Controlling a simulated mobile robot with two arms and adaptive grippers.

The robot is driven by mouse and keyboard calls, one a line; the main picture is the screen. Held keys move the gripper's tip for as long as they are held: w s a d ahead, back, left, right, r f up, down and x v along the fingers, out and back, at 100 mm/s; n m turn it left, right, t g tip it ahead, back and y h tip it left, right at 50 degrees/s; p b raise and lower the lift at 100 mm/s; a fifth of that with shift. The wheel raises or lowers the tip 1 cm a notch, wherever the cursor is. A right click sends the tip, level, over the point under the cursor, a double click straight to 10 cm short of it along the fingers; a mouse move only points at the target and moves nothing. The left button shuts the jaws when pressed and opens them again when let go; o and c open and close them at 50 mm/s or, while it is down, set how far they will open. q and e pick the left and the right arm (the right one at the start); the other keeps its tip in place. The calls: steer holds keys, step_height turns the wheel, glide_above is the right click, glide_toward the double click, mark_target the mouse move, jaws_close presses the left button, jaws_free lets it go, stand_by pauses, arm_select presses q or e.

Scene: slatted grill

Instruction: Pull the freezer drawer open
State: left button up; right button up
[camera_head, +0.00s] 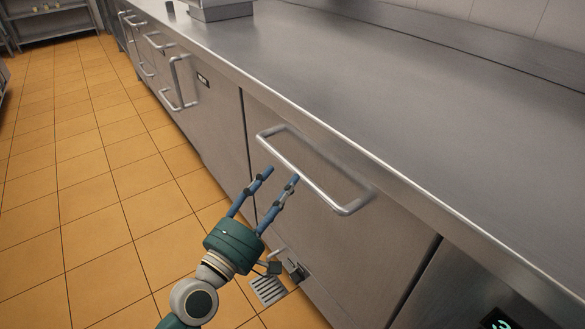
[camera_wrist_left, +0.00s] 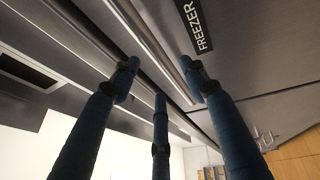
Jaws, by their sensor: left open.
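The freezer drawer (camera_head: 350,250) is a brushed steel front under the counter, and it looks shut. Its long bar handle (camera_head: 320,192) sticks out near the top. My left gripper (camera_head: 281,175) is open and empty, with its fingers pointing up at the handle from below and in front. The fingertips look very close to the bar; I cannot tell whether they touch. In the left wrist view the blue fingers (camera_wrist_left: 157,85) spread below a steel bar (camera_wrist_left: 150,50), beside a black FREEZER label (camera_wrist_left: 196,28) on the drawer front. My right gripper is out of view.
The steel counter top (camera_head: 400,100) overhangs the fronts and is bare here. More handled drawers (camera_head: 180,85) run off to the upper left. A floor drain grate (camera_head: 268,290) lies below. The orange tiled floor (camera_head: 90,200) is clear on the left.

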mark_target(290, 171)
arm_select(q)
steer(key=x, duration=0.5)
steer(key=shift+w+d, duration=0.2)
steer(key=shift+w, duration=0.15)
jaws_close()
